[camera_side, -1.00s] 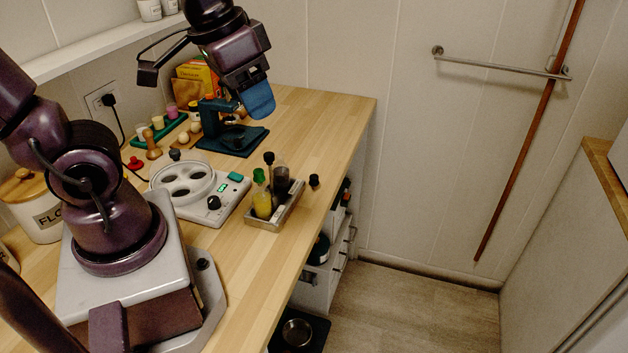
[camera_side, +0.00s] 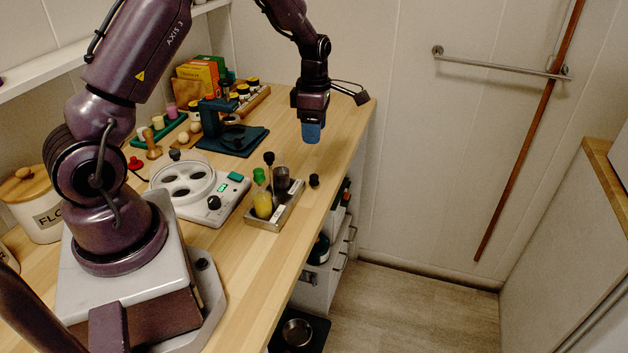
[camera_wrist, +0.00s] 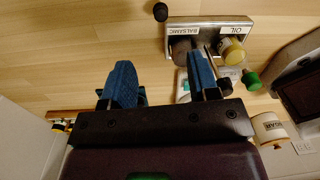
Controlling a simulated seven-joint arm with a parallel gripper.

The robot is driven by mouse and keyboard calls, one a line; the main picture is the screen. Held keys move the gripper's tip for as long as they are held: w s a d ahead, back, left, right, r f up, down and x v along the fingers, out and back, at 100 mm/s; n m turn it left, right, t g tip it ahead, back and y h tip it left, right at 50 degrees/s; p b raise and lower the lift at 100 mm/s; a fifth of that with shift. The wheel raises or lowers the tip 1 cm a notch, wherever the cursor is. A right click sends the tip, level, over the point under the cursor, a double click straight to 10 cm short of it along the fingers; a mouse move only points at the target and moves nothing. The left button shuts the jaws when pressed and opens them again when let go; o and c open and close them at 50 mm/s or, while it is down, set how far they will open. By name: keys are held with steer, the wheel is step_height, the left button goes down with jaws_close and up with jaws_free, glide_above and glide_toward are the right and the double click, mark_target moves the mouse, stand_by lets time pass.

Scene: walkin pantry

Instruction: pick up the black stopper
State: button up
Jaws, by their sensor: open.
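The black stopper (camera_side: 314,180) is small and dark and stands on the wooden counter, just right of the metal bottle tray. It also shows at the top edge of the wrist view (camera_wrist: 160,11), beside the tray. My gripper (camera_side: 312,132) points down above the counter, higher than the stopper and farther back. In the wrist view its two blue fingers (camera_wrist: 160,66) are spread apart with nothing between them. The stopper lies beyond the fingertips, apart from them.
The metal tray (camera_side: 274,220) holds a yellow oil bottle (camera_side: 263,205) with a green stopper (camera_side: 259,176) and a dark bottle (camera_side: 281,181). A white hotplate device (camera_side: 233,192) stands left of it. A teal stand (camera_side: 240,147) is behind. The counter's right edge is close to the stopper.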

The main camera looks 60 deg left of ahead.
mark_target(315, 176)
steer(key=shift+n, duration=0.5)
steer(key=f, duration=1.3)
steer(key=shift+d, duration=0.35)
steer(key=c, duration=1)
